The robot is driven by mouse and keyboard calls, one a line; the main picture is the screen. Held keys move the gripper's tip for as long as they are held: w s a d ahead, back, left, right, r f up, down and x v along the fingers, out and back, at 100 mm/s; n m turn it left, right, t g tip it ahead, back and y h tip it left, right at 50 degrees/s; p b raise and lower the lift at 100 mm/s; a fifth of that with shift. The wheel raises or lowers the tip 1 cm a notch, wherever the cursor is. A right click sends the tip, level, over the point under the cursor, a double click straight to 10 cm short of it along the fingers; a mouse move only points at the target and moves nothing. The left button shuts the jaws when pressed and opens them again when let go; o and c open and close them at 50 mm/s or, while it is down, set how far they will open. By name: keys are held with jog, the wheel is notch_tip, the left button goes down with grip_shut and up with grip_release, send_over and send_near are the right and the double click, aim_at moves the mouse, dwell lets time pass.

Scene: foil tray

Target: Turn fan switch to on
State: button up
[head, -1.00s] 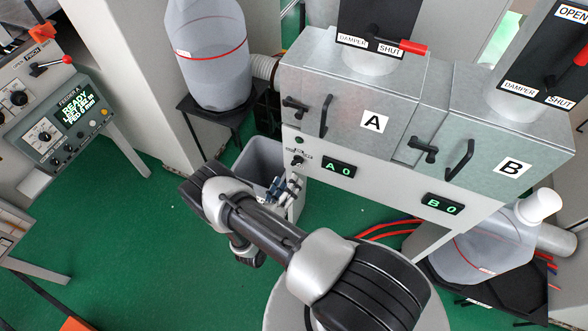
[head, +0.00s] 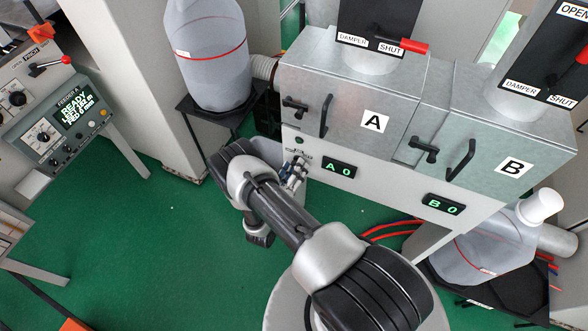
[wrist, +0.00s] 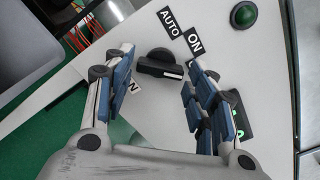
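The fan switch (wrist: 158,66) is a black rotary knob on a pale panel, seen in the wrist view. A white line marks the right end of its ridge. An AUTO label (wrist: 170,22) and an ON label (wrist: 195,41) are above and to the right of it; another label by the right finger is mostly hidden. My gripper (wrist: 158,76) is open, with one blue-padded finger on each side of the knob in the picture and a gap on both sides. In the head view my gripper (head: 291,173) is close to the panel and hides most of the knob.
A dark green round lamp (wrist: 243,15) is above right of the labels. Displays A 0 (head: 339,169) and B 0 (head: 442,204) are to the right on the same panel. Green floor (head: 150,240) is open at left.

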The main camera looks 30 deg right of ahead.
jog(key=c, duration=0.7)
jog(key=shift+o, duration=0.2)
jog(key=shift+m, duration=0.3)
jog(key=shift+w+a+m+b, duration=0.1)
jog(key=shift+m+b, duration=1.35)
jog(key=shift+m, duration=2.65)
jog(key=o, duration=1.1)
jog(key=shift+c, duration=0.2)
